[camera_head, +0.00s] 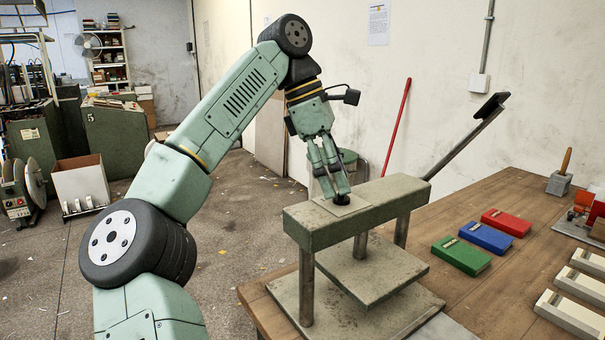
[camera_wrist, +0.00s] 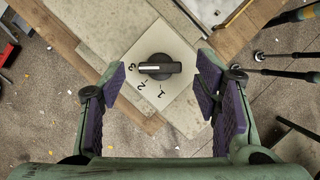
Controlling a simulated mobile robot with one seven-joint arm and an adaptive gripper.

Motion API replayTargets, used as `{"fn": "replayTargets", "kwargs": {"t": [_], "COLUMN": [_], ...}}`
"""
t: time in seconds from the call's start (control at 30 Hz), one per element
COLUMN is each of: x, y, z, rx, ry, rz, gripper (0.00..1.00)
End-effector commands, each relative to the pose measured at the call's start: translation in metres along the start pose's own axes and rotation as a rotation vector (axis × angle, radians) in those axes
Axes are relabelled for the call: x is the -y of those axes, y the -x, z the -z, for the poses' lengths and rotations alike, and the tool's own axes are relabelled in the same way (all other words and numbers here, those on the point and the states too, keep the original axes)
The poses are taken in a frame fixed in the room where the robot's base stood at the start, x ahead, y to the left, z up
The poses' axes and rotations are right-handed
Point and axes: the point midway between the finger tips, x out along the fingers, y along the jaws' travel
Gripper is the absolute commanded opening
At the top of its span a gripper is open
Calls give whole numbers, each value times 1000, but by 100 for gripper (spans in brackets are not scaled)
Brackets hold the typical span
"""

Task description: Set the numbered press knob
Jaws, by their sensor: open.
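The press (camera_head: 352,210) stands at the table's front-left corner, with a thick top beam on posts. Its black knob (camera_wrist: 160,67) sits on a pale square plate (camera_wrist: 182,100), which lies on the beam. The numerals 3, 2 and 1 run around the knob's left and lower side. The knob's white bar lies nearly level, its left end in line with the 3. My gripper (camera_head: 337,190) points down over the plate. In the wrist view my open gripper (camera_wrist: 160,78) has one finger on each side of the knob, with gaps on both sides.
The press lever (camera_head: 466,141) slants up to the right. Pale trays (camera_head: 570,315) line the right edge. A bin (camera_head: 348,158) stands behind the press.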

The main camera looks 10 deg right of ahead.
Motion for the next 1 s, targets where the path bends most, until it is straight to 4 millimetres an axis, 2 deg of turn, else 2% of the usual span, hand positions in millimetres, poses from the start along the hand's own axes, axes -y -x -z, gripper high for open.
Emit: {"fn": "replayTargets", "kwargs": {"t": [0.03, 0.3, 0.5, 0.7, 1.0], "x": [-1, 0, 0, 0, 0], "y": [3, 27, 39, 44, 44], "z": [12, 68, 98, 110, 110], "rx": [-1, -3, -2, 0, 0], "ry": [10, 11, 7, 4, 3], "rz": [-1, -1, 1, 0, 0], "gripper": [57, 57, 57, 57, 57]}}
